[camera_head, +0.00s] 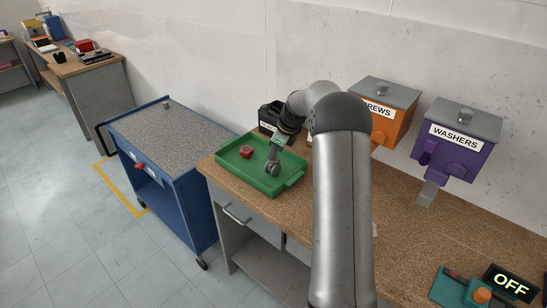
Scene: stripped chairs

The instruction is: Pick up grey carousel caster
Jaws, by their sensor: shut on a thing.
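The grey caster (272,168) is in the green tray (287,188) on the workbench, toward the tray's right side. My gripper (275,152) points down at the tray from above and is shut on the upper part of the caster. The fingers look small and partly merge with the caster, so the exact grip is hard to make out. I cannot tell whether the caster touches the tray floor.
A red part (246,152) lies in the tray, left of the caster. A black bin (268,116) stands behind the tray. Orange (388,127) and purple (455,160) dispensers are at the right. A blue cart (178,150) stands left of the workbench.

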